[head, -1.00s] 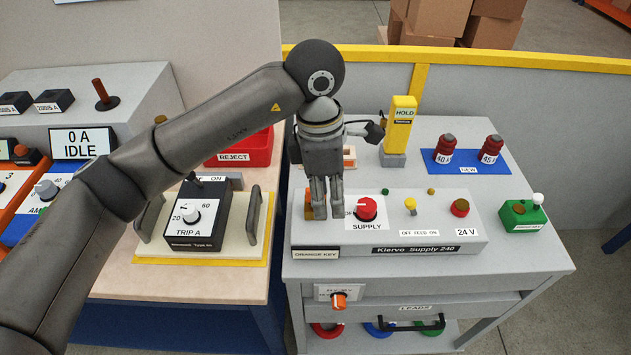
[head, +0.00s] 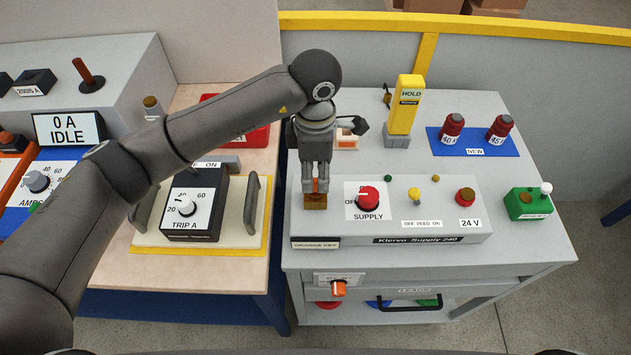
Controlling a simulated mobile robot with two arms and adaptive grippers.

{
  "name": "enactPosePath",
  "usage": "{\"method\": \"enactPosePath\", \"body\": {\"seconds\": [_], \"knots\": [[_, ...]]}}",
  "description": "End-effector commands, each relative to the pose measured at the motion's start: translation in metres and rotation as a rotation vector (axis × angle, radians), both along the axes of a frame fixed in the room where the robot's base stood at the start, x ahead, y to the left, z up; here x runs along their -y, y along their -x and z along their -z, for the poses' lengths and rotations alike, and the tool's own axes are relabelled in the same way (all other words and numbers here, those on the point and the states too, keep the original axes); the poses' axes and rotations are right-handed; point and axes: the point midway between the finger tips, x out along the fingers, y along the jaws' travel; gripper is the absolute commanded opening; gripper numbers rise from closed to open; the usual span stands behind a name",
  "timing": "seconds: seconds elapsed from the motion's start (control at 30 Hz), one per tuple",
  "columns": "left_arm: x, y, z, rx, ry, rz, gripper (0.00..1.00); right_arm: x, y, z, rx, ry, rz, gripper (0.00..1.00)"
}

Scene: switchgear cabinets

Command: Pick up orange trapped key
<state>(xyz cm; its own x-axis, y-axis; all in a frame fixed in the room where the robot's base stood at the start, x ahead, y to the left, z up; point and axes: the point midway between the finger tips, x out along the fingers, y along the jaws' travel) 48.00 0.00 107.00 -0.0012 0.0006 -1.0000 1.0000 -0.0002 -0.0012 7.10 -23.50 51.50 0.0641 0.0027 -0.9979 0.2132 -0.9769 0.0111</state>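The orange key (head: 316,185) stands in a brown block (head: 316,202) at the left end of the Klervo Supply 240 panel, above the label ORANGE KEY (head: 315,243). My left gripper (head: 316,186) points down over it. Its two fingers are parted, one on each side of the key, and hide part of it. I cannot see whether they touch the key. My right gripper is not in view.
The red SUPPLY knob (head: 368,197) is close right of the gripper. The yellow HOLD post (head: 408,106) stands behind. An orange knob (head: 339,288) is on the cabinet front. The TRIP A unit (head: 193,207) with upright handles is to the left.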

Motion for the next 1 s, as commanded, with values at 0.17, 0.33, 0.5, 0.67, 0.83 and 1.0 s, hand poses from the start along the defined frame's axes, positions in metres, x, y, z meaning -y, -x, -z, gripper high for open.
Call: {"method": "enactPosePath", "body": {"seconds": [0.17,0.33,0.5,0.67,0.83,1.0], "knots": [[0.000,-0.001,0.020,-0.006,-0.001,-0.002,0.39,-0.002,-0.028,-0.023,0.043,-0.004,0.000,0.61],[0.000,-0.001,0.036,-0.002,0.000,0.000,0.39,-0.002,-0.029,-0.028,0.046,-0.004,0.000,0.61],[0.000,-0.002,0.039,-0.001,0.000,0.000,0.39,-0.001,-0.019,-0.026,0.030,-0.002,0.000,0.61],[0.000,-0.002,0.038,-0.001,0.000,0.000,0.26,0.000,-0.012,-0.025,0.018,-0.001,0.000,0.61],[0.000,-0.002,0.038,-0.001,0.000,0.000,0.05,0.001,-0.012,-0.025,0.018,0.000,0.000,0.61],[0.000,-0.002,0.038,0.000,0.001,0.000,0.00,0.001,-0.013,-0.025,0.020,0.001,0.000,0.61]]}}
